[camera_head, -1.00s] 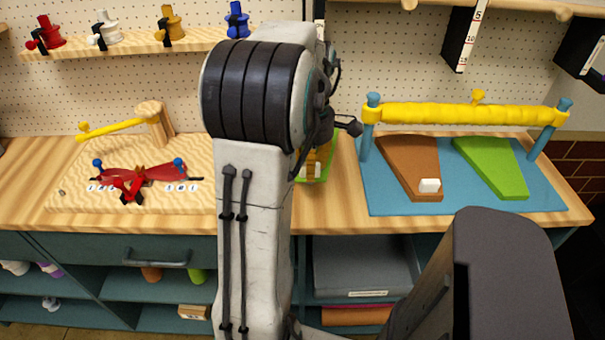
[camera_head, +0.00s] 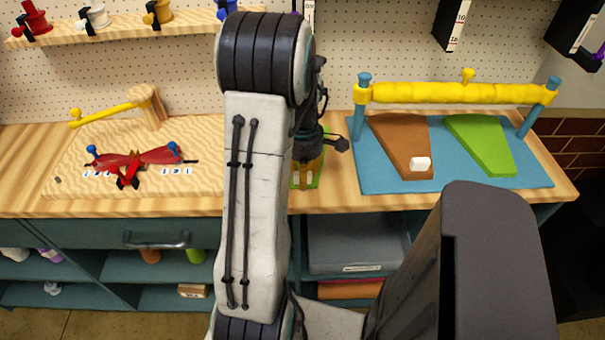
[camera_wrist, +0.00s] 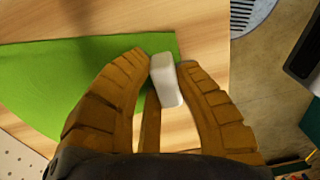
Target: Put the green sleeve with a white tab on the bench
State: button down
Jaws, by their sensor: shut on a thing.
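A green sleeve with a white tab (camera_wrist: 165,79) is at my gripper; its green sheet (camera_wrist: 60,72) spreads left in the wrist view, over pale wood. My gripper (camera_wrist: 168,62) is shut on the white tab, with orange-brown fingers on both sides of it. In the head view, the gripper (camera_head: 306,179) is over the wooden bench (camera_head: 340,193), near its front edge and left of the blue mat. Only a strip of the green sleeve (camera_head: 319,172) shows there beside my arm. I cannot tell whether the sleeve touches the bench.
A blue mat (camera_head: 385,185) holds a brown sleeve with a white tab (camera_head: 400,140) and a green sleeve without a visible tab (camera_head: 482,143), behind it a yellow roll (camera_head: 450,93). At left, a wooden board (camera_head: 70,185) carries a red bow (camera_head: 140,157). Shelves lie below the bench.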

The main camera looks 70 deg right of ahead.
jog(key=c, duration=1.1)
grip_release()
jog(key=shift+o, duration=0.2)
jog(key=shift+r, duration=0.1)
notch_tip(320, 180, up, 12)
jog(key=b, duration=0.1)
jog(key=shift+w+d+b, duration=0.15)
jog(key=shift+b, duration=0.25)
jog(key=w+a+r+m+h, duration=0.1)
jog(key=w+a+r, duration=0.1)
jog(key=w+a, duration=1.35)
jog(key=s+a+f+m+t, duration=0.1)
jog(key=a, duration=0.9)
jog(key=a+f+m+t, duration=0.1)
jog(key=a+f+t, duration=0.1)
jog(key=a, duration=0.9)
jog(key=shift+s+f+m+y, duration=0.3)
jog(key=shift+s, duration=0.05)
